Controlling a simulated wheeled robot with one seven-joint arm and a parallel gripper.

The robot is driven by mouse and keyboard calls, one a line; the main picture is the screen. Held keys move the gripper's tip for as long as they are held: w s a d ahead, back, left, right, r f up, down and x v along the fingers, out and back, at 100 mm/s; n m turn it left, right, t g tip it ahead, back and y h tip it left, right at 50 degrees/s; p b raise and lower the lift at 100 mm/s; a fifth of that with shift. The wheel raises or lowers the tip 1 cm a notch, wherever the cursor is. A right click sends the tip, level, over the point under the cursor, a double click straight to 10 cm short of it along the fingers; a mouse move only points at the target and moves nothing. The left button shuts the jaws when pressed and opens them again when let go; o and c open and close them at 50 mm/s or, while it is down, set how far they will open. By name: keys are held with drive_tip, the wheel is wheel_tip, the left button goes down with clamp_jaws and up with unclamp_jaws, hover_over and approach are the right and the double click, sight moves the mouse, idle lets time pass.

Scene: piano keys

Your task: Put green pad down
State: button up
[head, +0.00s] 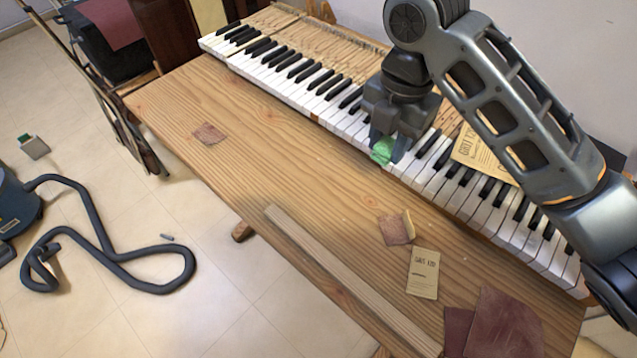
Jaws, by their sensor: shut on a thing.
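The green pad (381,151) is a small bright green piece between the fingers of my gripper (388,150). My gripper is shut on it, at the front edge of the piano keyboard (300,85), over the white keys near the middle. My gripper and arm hide part of the pad and several keys. I cannot tell whether the pad touches the keys.
The wooden table (270,165) is mostly bare left of my gripper. A small brown sandpaper piece (208,134), a folded piece (397,228), a tan packet (423,272), dark red sheets (505,325) and a wooden strip (345,275) lie on it. A yellow packet (480,150) lies on the keys.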

drive_tip(key=p, duration=0.1)
hover_over(326, 193)
wheel_tip(326, 193, down, 6)
drive_tip(key=shift+r, duration=0.1)
drive_tip(key=shift+f, duration=2.1)
drive_tip(key=shift+f, duration=0.15)
drive_tip(key=o, duration=0.9)
drive_tip(key=shift+o, duration=0.2)
wheel_tip(326, 193, up, 12)
drive_tip(key=shift+r, duration=0.2)
